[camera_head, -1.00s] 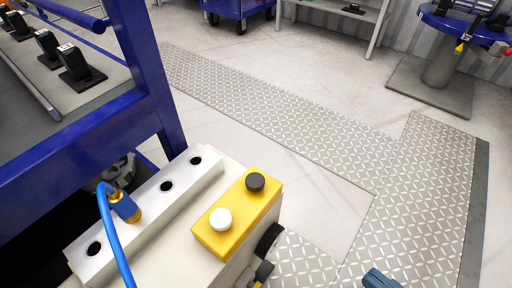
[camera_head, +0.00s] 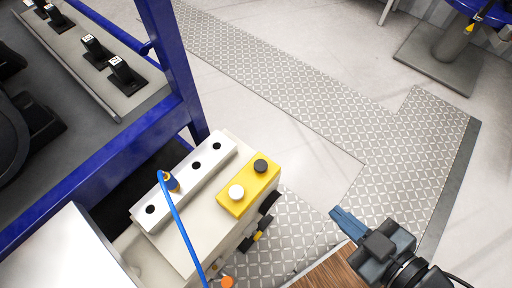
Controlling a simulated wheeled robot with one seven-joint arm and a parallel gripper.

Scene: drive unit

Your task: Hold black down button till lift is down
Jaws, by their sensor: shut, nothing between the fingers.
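The black button (camera_head: 260,166) is a round knob at the far end of the yellow control box (camera_head: 249,186). A white button (camera_head: 236,192) sits at the near end of the same box. The yellow box is on top of a cream-white housing (camera_head: 190,241). My gripper (camera_head: 338,214) is at the right of the housing, with blue fingers pointing up and left. Its fingers are together and hold nothing. It is apart from the black button, to the right of it and lower in the picture.
A silver manifold block (camera_head: 183,186) with dark holes and a blue hose (camera_head: 183,235) lies left of the yellow box. A blue frame post (camera_head: 172,75) rises behind the housing. Tread-plate floor (camera_head: 290,95) and bare floor lie beyond. A round-topped stand's base (camera_head: 440,62) is at upper right.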

